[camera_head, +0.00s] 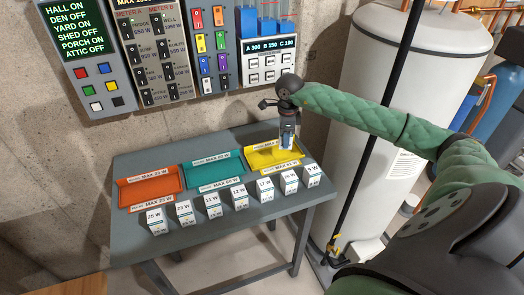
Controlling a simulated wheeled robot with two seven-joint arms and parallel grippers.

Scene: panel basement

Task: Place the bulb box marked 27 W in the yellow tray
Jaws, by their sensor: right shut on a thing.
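My right gripper (287,122) is over the yellow tray (259,165) at the right end of the table. It is shut on a small upright bulb box (287,138), whose wattage mark I cannot read. The box is at the right part of the yellow tray; I cannot tell whether it touches the tray floor. The rest of the yellow tray looks empty. The labels on its rims are too small to read surely. My left gripper is not in view.
A teal tray (212,184) and an orange tray (150,200) lie left of the yellow one, both empty. Several white bulb boxes (185,213) stand in a row along the front of the grey table (130,250). A white tank (385,130) stands close at the right.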

